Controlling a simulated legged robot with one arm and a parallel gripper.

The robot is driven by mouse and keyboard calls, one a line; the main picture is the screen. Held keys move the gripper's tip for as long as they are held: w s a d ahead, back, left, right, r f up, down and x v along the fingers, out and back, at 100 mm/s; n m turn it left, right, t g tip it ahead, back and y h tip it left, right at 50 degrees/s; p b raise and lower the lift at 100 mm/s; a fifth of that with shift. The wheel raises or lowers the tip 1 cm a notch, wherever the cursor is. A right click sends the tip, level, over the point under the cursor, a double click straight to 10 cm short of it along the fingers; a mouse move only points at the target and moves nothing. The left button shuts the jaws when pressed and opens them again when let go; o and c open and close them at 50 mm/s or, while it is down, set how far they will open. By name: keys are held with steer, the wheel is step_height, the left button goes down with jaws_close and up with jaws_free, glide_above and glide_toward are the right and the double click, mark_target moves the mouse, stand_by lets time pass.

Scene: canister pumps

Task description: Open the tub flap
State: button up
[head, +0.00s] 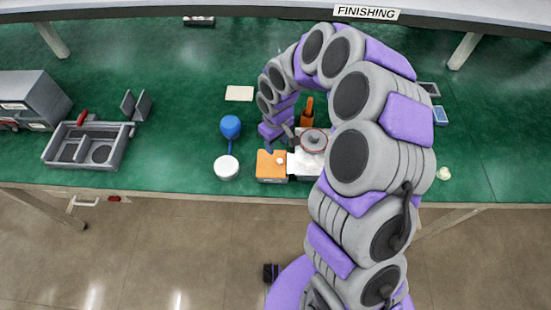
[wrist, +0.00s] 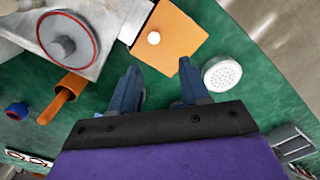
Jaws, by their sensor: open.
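A low box with an orange top (head: 271,165) and a small white knob stands near the front edge of the bench. In the wrist view the orange top (wrist: 176,35) and its white knob (wrist: 154,38) are just ahead of the fingertips. I cannot tell for sure whether this orange top is the tub flap. It looks flat. My gripper (wrist: 158,66) is open and empty, its two blue fingers apart, with the knob ahead of the gap and not held. In the head view my gripper (head: 277,143) is just behind the box, partly hidden by my arm.
Right of the box is a pale machine with a red-ringed grey disc (head: 313,140) and an orange handle (head: 307,110). To the left are a white round piece (head: 227,167) and a blue piece (head: 231,127). A grey tray (head: 88,145) stands farther left.

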mark_target(279, 160)
steer(key=d+f, duration=0.1)
steer(key=f, duration=0.3)
steer(key=d+f+b, duration=0.1)
steer(key=f, duration=0.1)
steer(key=shift+s+d+f, duration=0.1)
steer(key=shift+d+f, duration=0.15)
steer(key=shift+d, duration=0.05)
steer(key=f, duration=0.1)
steer(key=a+f, duration=0.1)
steer(key=shift+a+f, duration=0.5)
steer(key=shift+a, duration=0.1)
steer(key=shift+d+r, duration=0.1)
steer(key=shift+d, duration=0.8)
steer(key=shift+c, duration=1.3)
steer(key=shift+a, duration=0.55)
jaws_close()
steer(key=shift+d, duration=0.1)
